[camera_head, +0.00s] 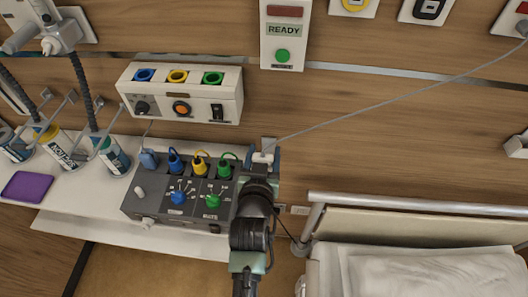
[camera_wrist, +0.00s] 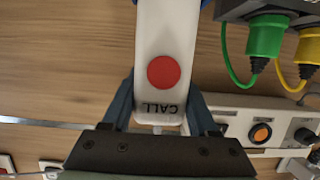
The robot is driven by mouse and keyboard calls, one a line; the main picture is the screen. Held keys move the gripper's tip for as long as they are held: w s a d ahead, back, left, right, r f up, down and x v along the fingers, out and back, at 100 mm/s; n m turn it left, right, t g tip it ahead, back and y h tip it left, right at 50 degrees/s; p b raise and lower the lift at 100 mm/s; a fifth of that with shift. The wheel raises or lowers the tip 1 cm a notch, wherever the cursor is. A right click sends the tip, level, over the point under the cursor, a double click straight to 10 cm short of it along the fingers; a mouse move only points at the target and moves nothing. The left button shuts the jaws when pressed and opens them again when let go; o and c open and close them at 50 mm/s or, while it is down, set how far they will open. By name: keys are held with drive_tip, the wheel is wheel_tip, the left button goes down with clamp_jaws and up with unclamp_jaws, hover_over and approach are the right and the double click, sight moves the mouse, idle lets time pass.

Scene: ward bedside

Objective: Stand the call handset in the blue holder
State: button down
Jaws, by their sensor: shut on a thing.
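The call handset is white with a red button and the word CALL, which reads upside down in the wrist view (camera_wrist: 163,40). My gripper (camera_wrist: 160,112) is shut on the handset, with one blue-grey finger along each side. In the head view my gripper (camera_head: 263,161) is at the right end of the grey device, and only the handset's white cord end (camera_head: 262,157) shows between the fingers. I cannot clearly make out the blue holder. Small blue patches show beside the handset at the wrist view's top edge; I cannot tell whether they are the holder.
A grey device (camera_head: 152,205) with blue, yellow and green plugs stands close left of my gripper on the white shelf (camera_head: 75,222). A wall panel (camera_head: 233,98) is above it. A grey cord (camera_head: 390,95) runs to the upper right. A bed (camera_head: 420,265) is at right.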

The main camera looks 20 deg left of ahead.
drive_tip(key=shift+f, duration=0.15)
drive_tip(key=shift+f+b, duration=0.35)
drive_tip(key=shift+b, duration=0.1)
drive_tip(key=shift+f+b, duration=0.5)
drive_tip(key=shift+f, duration=0.15)
idle(0.9)
drive_tip(key=shift+c, duration=0.4)
unclamp_jaws()
drive_tip(key=v, duration=1.3)
drive_tip(key=shift+b, duration=0.45)
